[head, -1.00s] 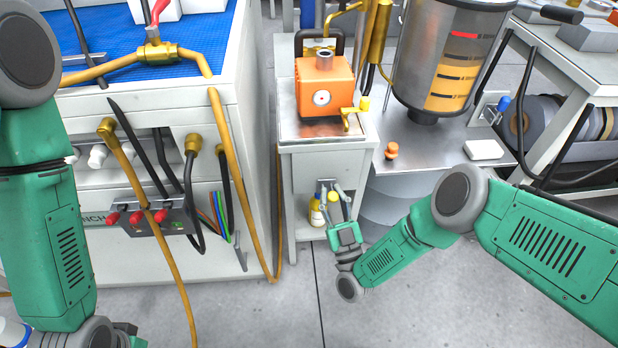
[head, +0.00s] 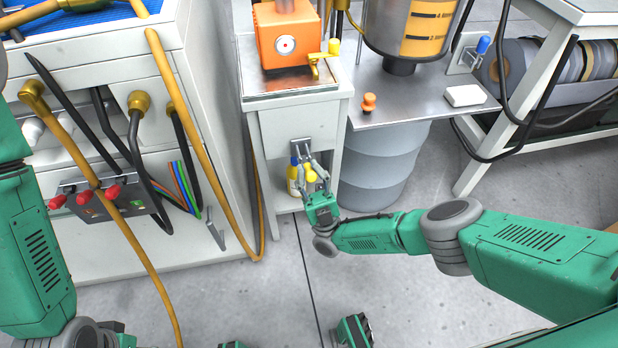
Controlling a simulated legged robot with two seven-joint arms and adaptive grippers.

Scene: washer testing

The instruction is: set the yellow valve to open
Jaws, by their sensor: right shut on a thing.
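Another yellow-handled brass valve (head: 333,48) stands on the cabinet top beside the orange pump (head: 286,38), apart from my gripper. My left arm comes in along the left edge; its gripper is out of view.
A yellow bottle (head: 293,182) with a blue top stands just left of my right gripper. A grey drum (head: 383,165) is close on the right. A hose (head: 193,120) hangs along the bench at the left. The floor in front is clear.

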